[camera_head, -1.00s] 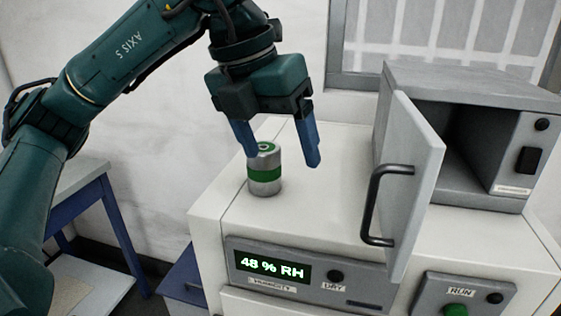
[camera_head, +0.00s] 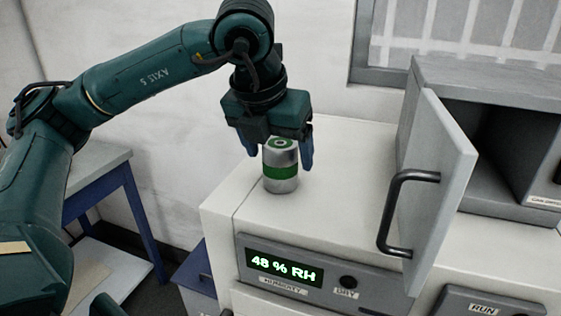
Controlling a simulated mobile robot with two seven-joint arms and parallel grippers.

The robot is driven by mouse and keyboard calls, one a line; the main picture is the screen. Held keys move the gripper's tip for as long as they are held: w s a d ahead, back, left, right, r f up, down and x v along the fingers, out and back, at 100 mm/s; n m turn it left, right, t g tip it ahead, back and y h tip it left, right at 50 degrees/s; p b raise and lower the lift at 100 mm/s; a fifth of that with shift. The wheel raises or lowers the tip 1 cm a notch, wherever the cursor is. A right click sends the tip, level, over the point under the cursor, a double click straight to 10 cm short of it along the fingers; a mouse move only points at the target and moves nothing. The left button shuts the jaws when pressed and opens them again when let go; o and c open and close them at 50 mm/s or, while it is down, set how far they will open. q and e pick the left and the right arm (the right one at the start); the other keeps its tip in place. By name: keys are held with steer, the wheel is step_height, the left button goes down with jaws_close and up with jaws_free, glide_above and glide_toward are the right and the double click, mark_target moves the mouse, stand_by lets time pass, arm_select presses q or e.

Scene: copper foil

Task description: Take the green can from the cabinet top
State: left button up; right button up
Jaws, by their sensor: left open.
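The green can (camera_head: 281,172), silver with a green band and a green ring on its lid, stands upright on the white cabinet top (camera_head: 330,205), near its left side. My left gripper (camera_head: 279,156) points down just at the can, its blue fingers open. One finger shows left of the can's upper part and the other right of it, partly behind the can. I cannot tell whether either finger touches it. My right gripper is not in view.
A grey box with its door (camera_head: 441,185) open and a black handle (camera_head: 391,213) stands right of the can. A humidity panel (camera_head: 284,267) is on the cabinet front. A blue-legged table (camera_head: 97,165) is at left. The top between can and door is clear.

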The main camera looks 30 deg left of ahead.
mark_target(280, 163)
arm_select(q)
steer(key=x, duration=0.3)
steer(key=shift+a+f, duration=0.1)
steer(key=shift+f, duration=0.1)
steer(key=shift+r, duration=0.1)
steer(key=c, duration=1.2)
